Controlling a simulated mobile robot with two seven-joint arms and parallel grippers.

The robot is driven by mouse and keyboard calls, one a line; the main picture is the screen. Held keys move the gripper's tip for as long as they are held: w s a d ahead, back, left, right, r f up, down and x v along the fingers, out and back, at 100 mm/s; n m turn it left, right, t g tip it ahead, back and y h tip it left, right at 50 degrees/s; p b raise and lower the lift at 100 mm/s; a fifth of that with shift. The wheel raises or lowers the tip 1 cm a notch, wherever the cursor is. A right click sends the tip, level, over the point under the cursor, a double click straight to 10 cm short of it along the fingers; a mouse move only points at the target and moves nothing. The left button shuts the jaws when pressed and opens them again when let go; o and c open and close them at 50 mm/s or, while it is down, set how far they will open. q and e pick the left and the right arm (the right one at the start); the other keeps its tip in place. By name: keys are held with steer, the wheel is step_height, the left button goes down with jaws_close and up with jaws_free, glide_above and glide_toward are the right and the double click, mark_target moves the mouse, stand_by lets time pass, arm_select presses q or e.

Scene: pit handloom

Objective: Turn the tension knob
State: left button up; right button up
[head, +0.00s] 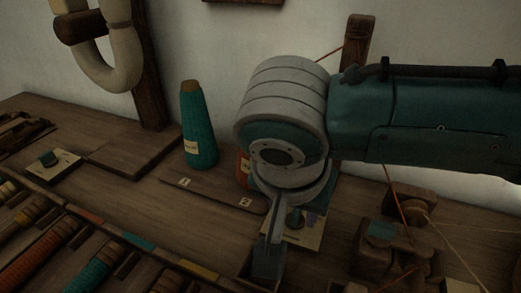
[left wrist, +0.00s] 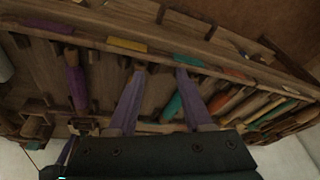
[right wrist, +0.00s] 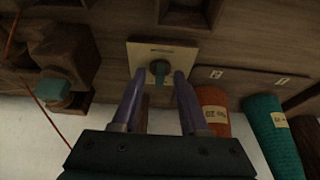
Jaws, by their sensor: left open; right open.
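A teal knob (right wrist: 158,69) stands on a cream plate (right wrist: 188,53) on the wooden bench. In the right wrist view it lies between the fingertips of my open right gripper (right wrist: 159,75), with room visible on both sides; whether they touch it I cannot tell. In the head view, my right gripper (head: 266,262) points down beside this knob (head: 295,217) and partly covers its plate. Another dark knob on a cream plate (head: 62,167) sits at the far left. My left gripper (left wrist: 158,72) is open and empty above the bobbin rack.
A teal cone (head: 199,130) and a mostly hidden orange cone (right wrist: 212,108) stand close by. A wooden block device with threads (head: 405,240) is at the right. The rack of coloured bobbins (head: 92,268) fills the front left. A thread rises behind my right arm.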

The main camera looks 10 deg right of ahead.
steer(key=shift+f, duration=0.1)
jaws_close()
stand_by(0.3)
